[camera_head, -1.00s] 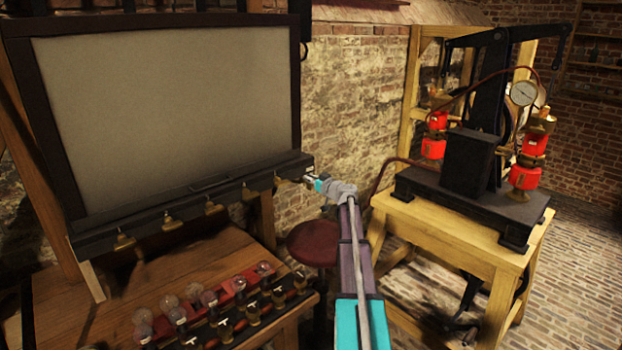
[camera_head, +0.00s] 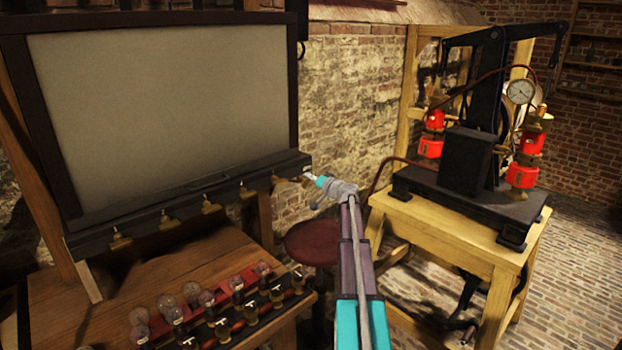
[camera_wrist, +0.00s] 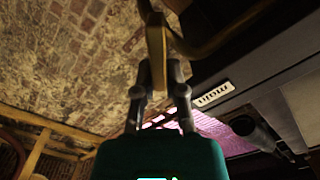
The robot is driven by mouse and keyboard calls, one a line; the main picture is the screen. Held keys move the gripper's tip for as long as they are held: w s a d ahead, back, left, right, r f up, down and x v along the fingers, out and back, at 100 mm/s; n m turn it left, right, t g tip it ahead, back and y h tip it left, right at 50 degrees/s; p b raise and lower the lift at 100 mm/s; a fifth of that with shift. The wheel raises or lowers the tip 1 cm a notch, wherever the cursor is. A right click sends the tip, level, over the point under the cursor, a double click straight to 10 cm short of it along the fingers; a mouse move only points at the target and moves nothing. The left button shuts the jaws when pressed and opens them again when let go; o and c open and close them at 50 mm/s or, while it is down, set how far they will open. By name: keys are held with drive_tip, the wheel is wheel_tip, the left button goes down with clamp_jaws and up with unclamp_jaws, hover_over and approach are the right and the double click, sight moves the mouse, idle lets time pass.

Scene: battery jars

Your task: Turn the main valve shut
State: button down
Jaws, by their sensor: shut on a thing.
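The main valve's brass lever (camera_wrist: 156,48) shows at the top centre of the wrist view, between my two grey fingertips. My gripper (camera_wrist: 157,80) is shut on this lever. A white label reading "main" (camera_wrist: 214,94) is fixed to the dark rail beside it, upside down in the wrist view. In the head view my gripper (camera_head: 309,176) is at the right end of the black rail (camera_head: 200,200) under the grey panel. The lever is too small and covered there to tell its exact angle.
Several smaller brass taps (camera_head: 167,219) hang along the rail to the left. A wooden bench (camera_head: 75,285) below carries glass bulbs (camera_head: 192,292) and a row of small fittings. A pump apparatus (camera_head: 468,160) with red cylinders and a gauge (camera_head: 520,91) stands on a yellow table at right.

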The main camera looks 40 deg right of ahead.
drive_tip(key=m, duration=0.3)
drive_tip(key=f+m+b, duration=0.1)
drive_tip(key=shift+d+m, duration=0.25)
drive_tip(key=shift+m, duration=0.05)
drive_tip(key=m, duration=0.2)
drive_tip(key=f+m, duration=0.1)
drive_tip(key=m, duration=0.1)
drive_tip(key=shift+d+b, duration=0.1)
drive_tip(key=shift+b, duration=0.25)
drive_tip(key=shift+m, duration=0.3)
drive_tip(key=c, duration=0.7)
unclamp_jaws()
drive_tip(key=shift+s, duration=0.1)
drive_tip(key=s+d, duration=0.1)
drive_tip(key=s, duration=1.1)
